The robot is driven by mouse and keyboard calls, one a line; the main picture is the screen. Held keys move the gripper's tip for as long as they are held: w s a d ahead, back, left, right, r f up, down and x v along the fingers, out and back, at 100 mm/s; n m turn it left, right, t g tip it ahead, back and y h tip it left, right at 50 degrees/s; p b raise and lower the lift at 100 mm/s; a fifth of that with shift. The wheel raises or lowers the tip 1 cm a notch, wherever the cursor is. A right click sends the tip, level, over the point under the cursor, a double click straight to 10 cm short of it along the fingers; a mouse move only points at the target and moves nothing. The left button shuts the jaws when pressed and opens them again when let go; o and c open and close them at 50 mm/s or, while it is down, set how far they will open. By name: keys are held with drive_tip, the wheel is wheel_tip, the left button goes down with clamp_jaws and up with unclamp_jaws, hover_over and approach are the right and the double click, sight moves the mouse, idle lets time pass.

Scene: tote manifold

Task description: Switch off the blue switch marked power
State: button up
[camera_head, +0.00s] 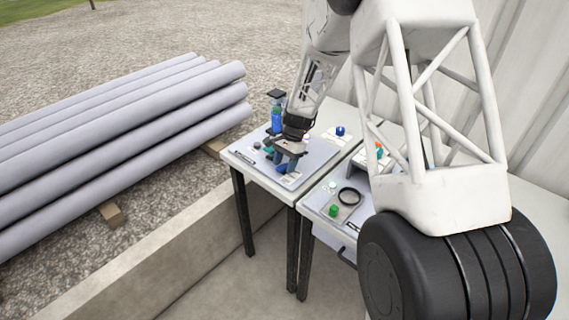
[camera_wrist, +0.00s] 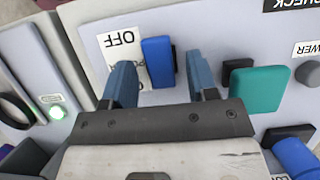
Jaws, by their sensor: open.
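The blue switch (camera_wrist: 158,62) is a tall block on a white plate (camera_wrist: 123,42) that reads OFF, with more lettering partly covered. My gripper (camera_wrist: 160,72) is open. In the wrist view its two blue fingers stand on either side of the switch, with gaps visible; I cannot tell how far above the panel they are. In the head view my gripper (camera_head: 287,162) is low over the left table's panel and hides the switch.
A teal block (camera_wrist: 258,90) is close right of the right finger, with another blue part (camera_wrist: 296,157) below it. A blue bottle-shaped object (camera_head: 277,118) stands on the left table (camera_head: 312,158). The second table holds a black ring (camera_head: 350,197) and green button (camera_head: 334,210).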

drive_tip(key=shift+c, duration=0.4)
drive_tip(key=c, duration=0.8)
drive_tip(key=shift+c, duration=0.2)
drive_tip(key=shift+s, duration=0.1)
drive_tip(key=shift+s+a+t+h, duration=0.15)
drive_tip(key=shift+t+h, duration=0.7)
drive_tip(key=shift+s+a+t+h, duration=0.1)
drive_tip(key=shift+a+t+h, duration=0.05)
drive_tip(key=shift+t+h, duration=0.7)
drive_tip(key=o, duration=0.9)
drive_tip(key=shift+r, duration=0.1)
